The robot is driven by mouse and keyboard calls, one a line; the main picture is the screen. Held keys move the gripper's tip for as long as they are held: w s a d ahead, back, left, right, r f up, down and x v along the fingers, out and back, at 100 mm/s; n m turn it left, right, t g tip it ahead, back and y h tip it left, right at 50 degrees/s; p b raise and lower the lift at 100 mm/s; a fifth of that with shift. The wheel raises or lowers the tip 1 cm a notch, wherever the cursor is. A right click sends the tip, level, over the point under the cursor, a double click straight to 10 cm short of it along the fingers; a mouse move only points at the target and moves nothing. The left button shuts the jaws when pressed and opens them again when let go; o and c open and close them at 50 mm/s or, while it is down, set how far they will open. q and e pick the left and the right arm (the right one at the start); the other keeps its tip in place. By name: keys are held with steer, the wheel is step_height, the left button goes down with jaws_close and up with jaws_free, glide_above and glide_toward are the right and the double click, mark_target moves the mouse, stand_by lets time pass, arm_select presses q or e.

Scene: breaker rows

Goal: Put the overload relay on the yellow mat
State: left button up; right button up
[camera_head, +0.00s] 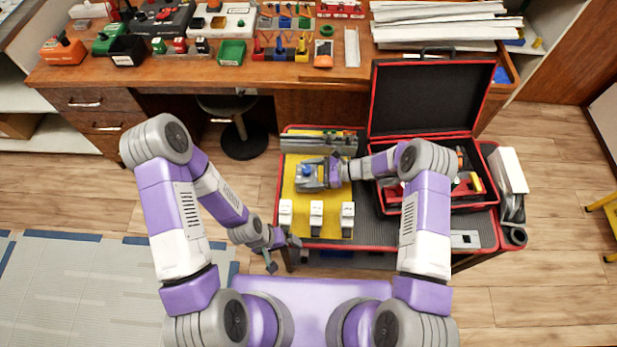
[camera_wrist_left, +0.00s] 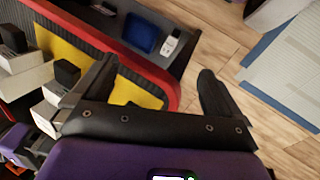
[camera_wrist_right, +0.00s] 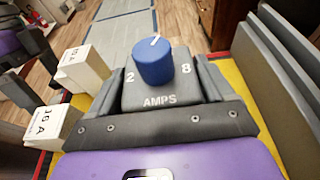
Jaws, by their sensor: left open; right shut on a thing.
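The overload relay (camera_head: 306,173) is a grey block with a blue dial and the word AMPS, seen close in the right wrist view (camera_wrist_right: 160,95). My right gripper (camera_head: 318,173) is shut on it, one finger on each side. The relay is over the yellow mat (camera_head: 332,199); I cannot tell whether it touches it. The mat also shows in the right wrist view (camera_wrist_right: 267,125) and in the left wrist view (camera_wrist_left: 70,55). My left gripper (camera_head: 280,254) is open and empty, at the near left corner of the red-edged tray; it shows in the left wrist view (camera_wrist_left: 148,92).
White breakers (camera_head: 317,214) stand in a row along the mat's near side. Grey rails (camera_head: 305,143) lie behind the mat. An open black case (camera_head: 418,100) with red edges stands to the right. The wooden desk (camera_head: 340,75) at the back is crowded.

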steer(key=shift+f, duration=0.6)
steer(key=shift+f, duration=0.1)
steer(key=o, duration=1.3)
steer(key=p+v, duration=0.2)
steer(key=v, duration=1)
